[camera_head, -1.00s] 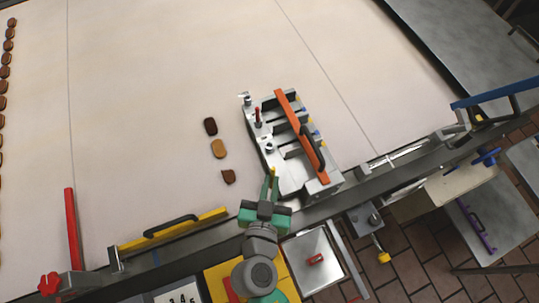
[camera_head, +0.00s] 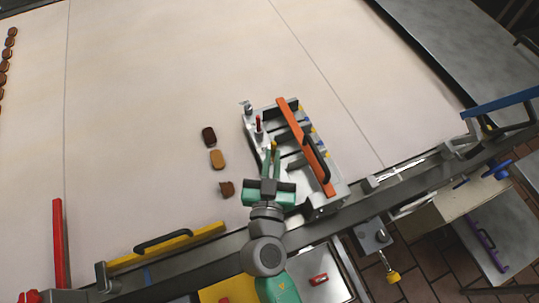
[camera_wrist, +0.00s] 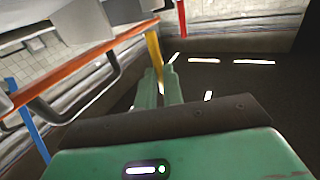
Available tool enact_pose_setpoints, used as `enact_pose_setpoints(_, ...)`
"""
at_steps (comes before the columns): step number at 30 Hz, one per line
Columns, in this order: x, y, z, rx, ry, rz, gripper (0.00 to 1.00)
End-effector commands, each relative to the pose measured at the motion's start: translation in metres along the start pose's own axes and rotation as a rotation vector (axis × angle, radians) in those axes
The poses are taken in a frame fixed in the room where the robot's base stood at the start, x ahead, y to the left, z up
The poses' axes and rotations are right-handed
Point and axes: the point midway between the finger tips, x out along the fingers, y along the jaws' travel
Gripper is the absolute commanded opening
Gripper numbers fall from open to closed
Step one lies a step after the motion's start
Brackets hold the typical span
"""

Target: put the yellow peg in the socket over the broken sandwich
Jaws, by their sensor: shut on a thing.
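My gripper (camera_head: 271,155) is shut on the yellow peg (camera_head: 275,146) at the left side of the metal fixture (camera_head: 322,204). In the wrist view the peg (camera_wrist: 154,48) stands out beyond the two green fingers (camera_wrist: 160,88). A red peg (camera_head: 258,124) stands upright on the fixture's left edge, just beyond my gripper. Left of the fixture three sandwiches lie in a row: a dark one (camera_head: 209,136), a tan one (camera_head: 217,159) and a brown one with a ragged outline (camera_head: 227,189), which looks broken. My gripper covers part of the fixture's left edge; whether the yellow peg touches a socket cannot be told.
An orange bar with a black handle (camera_head: 305,140) runs along the fixture's right side, close to my gripper. A yellow bar (camera_head: 170,245) lies along the table's front edge. A red bar (camera_head: 59,240) is at the left. The pale belt beyond the fixture is clear.

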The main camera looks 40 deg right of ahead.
Motion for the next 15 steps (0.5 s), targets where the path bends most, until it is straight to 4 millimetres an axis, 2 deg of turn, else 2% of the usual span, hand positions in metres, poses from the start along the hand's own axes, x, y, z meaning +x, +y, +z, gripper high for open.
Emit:
enact_pose_setpoints(3,0.018,-0.006,0.002,0.0,0.0,0.0,0.0)
enact_pose_setpoints(9,0.024,-0.009,0.005,0.001,-0.001,0.0,0.0)
enact_pose_setpoints(15,0.023,-0.008,0.037,-0.001,-0.003,0.0,0.0)
